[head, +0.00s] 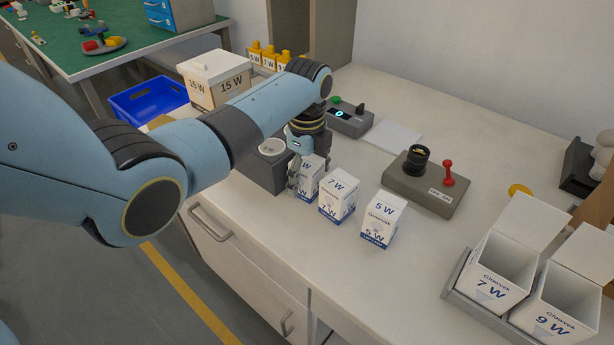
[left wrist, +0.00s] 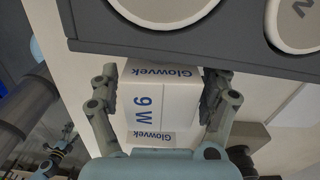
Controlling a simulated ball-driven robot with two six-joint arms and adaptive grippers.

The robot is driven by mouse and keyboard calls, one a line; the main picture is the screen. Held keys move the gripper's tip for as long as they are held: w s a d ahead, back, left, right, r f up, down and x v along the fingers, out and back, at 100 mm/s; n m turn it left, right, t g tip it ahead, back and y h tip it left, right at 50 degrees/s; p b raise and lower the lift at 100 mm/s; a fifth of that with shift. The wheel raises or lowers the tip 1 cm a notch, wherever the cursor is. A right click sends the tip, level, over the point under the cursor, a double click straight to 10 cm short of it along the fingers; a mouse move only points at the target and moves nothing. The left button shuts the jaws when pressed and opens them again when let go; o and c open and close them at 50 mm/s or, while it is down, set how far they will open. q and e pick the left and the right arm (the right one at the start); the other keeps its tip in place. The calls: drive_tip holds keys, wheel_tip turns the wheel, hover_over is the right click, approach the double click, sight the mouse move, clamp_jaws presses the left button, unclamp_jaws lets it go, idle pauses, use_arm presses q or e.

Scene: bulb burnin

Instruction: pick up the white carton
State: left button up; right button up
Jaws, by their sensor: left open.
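A closed white carton (head: 310,174) stands on the counter beside the grey block with round wells. In the left wrist view the carton (left wrist: 158,106) shows blue "Glowvek 9 W" print. My left gripper (head: 296,172) is open, its fingers (left wrist: 160,97) on either side of this carton; whether they touch it I cannot tell. My forearm and wrist hide part of the block. Two more closed white cartons stand to the right, one marked 7 W (head: 338,201) and one marked 5 W (head: 382,222). A small, dark part of my other arm seems to show at the left wrist view's lower left.
The grey block (head: 263,174) is close beside the gripper. A grey box with a black socket and red lever (head: 426,188) stands right of the cartons. Open 7 W (head: 497,270) and 9 W (head: 556,307) boxes sit in a tray at lower right. The counter's front middle is clear.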

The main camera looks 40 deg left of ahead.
use_arm(q)
drive_tip(key=shift+f, duration=0.5)
drive_tip(key=shift+c, duration=0.3)
drive_tip(key=c, duration=1.2)
drive_tip(key=shift+r, duration=0.2)
